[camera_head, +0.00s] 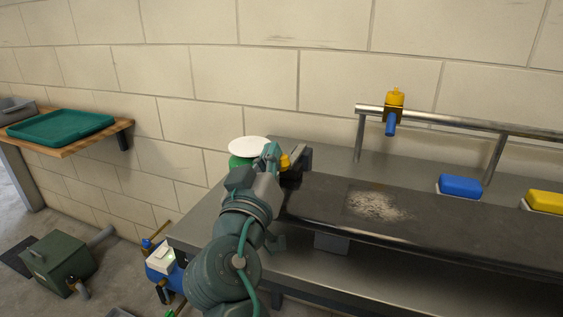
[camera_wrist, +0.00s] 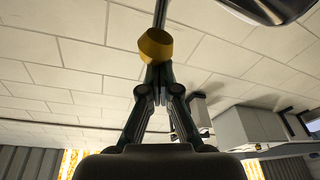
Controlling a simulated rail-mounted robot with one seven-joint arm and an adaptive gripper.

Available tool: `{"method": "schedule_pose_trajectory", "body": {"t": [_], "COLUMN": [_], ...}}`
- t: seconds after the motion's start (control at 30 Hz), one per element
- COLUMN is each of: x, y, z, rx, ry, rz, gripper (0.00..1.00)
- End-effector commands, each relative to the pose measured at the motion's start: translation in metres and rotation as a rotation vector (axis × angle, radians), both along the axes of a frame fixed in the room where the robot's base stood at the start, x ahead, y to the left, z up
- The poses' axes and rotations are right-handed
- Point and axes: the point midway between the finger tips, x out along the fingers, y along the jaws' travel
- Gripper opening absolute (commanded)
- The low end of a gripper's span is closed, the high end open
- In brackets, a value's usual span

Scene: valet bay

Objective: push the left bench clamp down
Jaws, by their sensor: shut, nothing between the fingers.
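The left bench clamp shows a yellow knob (camera_head: 285,161) beside a dark grey block (camera_head: 299,158) at the left end of the dark bench mat (camera_head: 320,195). In the wrist view the yellow knob (camera_wrist: 155,44) is on a thin dark bar. My gripper (camera_head: 271,151) is at the clamp, just left of the knob. Its fingertips (camera_wrist: 157,68) are shut with nothing between them and lie right at the knob's edge. I cannot tell whether they touch it. My gripper and arm hide part of the clamp.
A white round lid on a green container (camera_head: 243,158) stands close behind my gripper. A metal rail (camera_head: 450,120) holds a yellow and blue bottle (camera_head: 394,105). Blue (camera_head: 460,186) and yellow (camera_head: 545,200) blocks are at the right. The mat's middle is clear except for pale debris (camera_head: 376,206).

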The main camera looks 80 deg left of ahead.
Motion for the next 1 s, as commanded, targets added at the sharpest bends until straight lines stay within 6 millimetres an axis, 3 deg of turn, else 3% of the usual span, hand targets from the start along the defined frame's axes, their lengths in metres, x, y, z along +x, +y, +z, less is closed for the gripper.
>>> {"method": "schedule_pose_trajectory", "body": {"t": [0.1, 0.67, 0.77, 1.0], "x": [-0.001, -0.001, -0.001, -0.003], "y": [-0.002, -0.003, -0.001, 0.006], "z": [-0.007, -0.009, -0.001, 0.041], "rx": [-0.007, -0.011, -0.009, 0.001], "ry": [0.008, 0.012, 0.01, 0.003], "rz": [0.0, -0.001, -0.002, -0.007], "gripper": [0.0, 0.0, 0.0, 0.0]}}
